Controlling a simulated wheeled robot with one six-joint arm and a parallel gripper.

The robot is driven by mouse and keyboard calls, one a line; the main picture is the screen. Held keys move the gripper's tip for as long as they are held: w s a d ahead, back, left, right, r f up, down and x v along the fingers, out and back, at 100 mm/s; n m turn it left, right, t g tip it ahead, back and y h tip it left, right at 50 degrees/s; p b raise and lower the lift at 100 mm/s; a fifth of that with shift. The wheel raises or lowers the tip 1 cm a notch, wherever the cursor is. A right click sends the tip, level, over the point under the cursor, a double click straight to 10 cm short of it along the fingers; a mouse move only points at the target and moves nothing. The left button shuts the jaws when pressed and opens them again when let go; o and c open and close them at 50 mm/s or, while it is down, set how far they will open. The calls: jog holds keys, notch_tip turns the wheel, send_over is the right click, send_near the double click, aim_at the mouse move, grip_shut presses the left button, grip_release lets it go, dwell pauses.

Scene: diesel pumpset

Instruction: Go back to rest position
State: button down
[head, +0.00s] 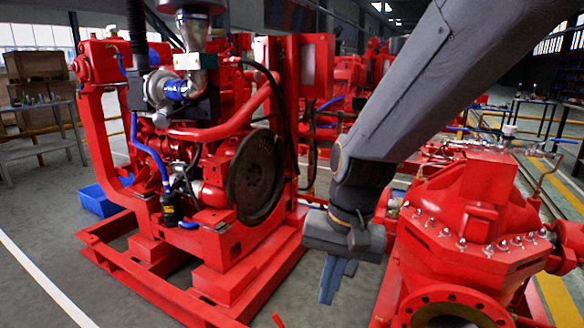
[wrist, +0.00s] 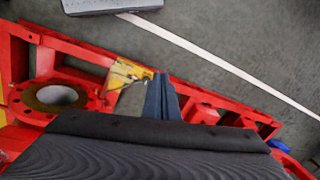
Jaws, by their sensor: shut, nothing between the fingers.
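My gripper (head: 333,279) hangs from my grey arm in the middle of the head view, pointing down. Its blue-grey fingers are closed together with nothing between them. It is in front of the gap between the red diesel engine (head: 254,175) on the left and the red pump (head: 464,215) on the right. In the wrist view the shut fingers (wrist: 161,98) show in front of the red base frame (wrist: 210,98). My arm hides part of the pump and the background.
The engine stands on a red skid frame (head: 120,262). A blue bin (head: 100,200) lies on the floor behind it. A table (head: 40,140) with small items stands at left. The pump's round flange (wrist: 58,96) shows in the wrist view. Grey floor (head: 35,225) with a white line is clear at left.

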jog(key=s+d+r+n+h+p, duration=0.1)
jog(key=s+d+r+n, duration=0.1)
jog(key=s+d+n, duration=0.45)
jog(key=s+d+r+m+p, duration=0.1)
jog(key=d+r+m+p, duration=0.3)
jog(key=p, duration=0.9)
notch_tip(320, 180, up, 3)
jog(key=shift+s+d+r+h+p, duration=0.1)
jog(key=shift+s+d+h+p, duration=0.3)
jog(key=shift+d, duration=0.75)
